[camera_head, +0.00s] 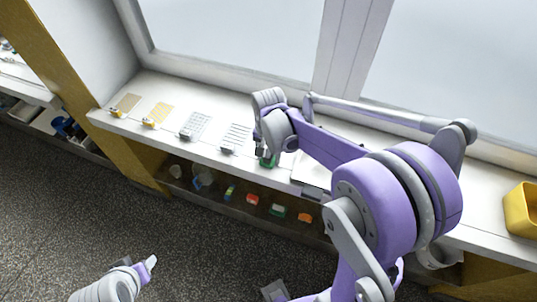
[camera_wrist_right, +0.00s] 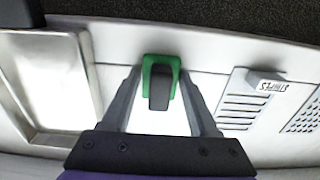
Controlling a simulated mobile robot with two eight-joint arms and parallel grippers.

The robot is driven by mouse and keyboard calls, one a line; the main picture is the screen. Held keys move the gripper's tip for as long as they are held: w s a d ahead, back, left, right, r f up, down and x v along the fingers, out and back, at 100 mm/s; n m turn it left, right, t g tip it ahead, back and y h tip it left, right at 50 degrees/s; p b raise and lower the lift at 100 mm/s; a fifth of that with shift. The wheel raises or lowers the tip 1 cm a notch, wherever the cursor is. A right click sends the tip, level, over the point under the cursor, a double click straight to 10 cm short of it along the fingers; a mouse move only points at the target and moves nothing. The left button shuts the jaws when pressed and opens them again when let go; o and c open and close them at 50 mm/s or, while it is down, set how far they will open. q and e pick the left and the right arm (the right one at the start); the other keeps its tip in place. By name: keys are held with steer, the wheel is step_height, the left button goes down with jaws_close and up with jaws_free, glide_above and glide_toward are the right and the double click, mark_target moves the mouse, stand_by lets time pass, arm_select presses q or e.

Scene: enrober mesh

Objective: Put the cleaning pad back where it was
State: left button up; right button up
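The cleaning pad is a green block with a dark handle (camera_wrist_right: 160,85). It sits by the front edge of the white counter and shows in the head view as a small green patch (camera_head: 267,161) below my right gripper. My right gripper (camera_wrist_right: 160,72) is above it with its fingers spread, one on each side of the pad, with narrow gaps. The head view hides most of the pad behind the gripper. My left gripper (camera_head: 140,263) is low over the floor at the bottom left, away from the counter; its fingers are too unclear to judge.
Several flat mesh or slotted plates, such as the slotted one (camera_head: 236,138), lie left of the pad on the counter (camera_head: 210,100). A shallow metal tray (camera_wrist_right: 45,80) is beside it. A shelf below holds several small coloured items. A yellow bin (camera_head: 522,210) stands at far right.

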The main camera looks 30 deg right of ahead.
steer(key=o, duration=0.3)
steer(key=shift+r, duration=0.1)
steer(key=shift+r, duration=0.35)
step_height(320, 180, up, 10)
steer(key=shift+r+p, duration=0.25)
steer(key=shift+p, duration=0.35)
steer(key=s+a+f+n+t, duration=0.2)
steer(key=s+a+n, duration=0.1)
steer(key=s+n, duration=0.2)
steer(key=s+a+f+n+t, duration=0.3)
steer(key=s+n, duration=0.1)
steer(key=s, duration=0.5)
steer(key=shift+s+a+n+t, duration=0.25)
steer(key=shift+a+n+t, duration=0.05)
steer(key=shift+n, duration=0.1)
steer(key=shift+f, duration=0.1)
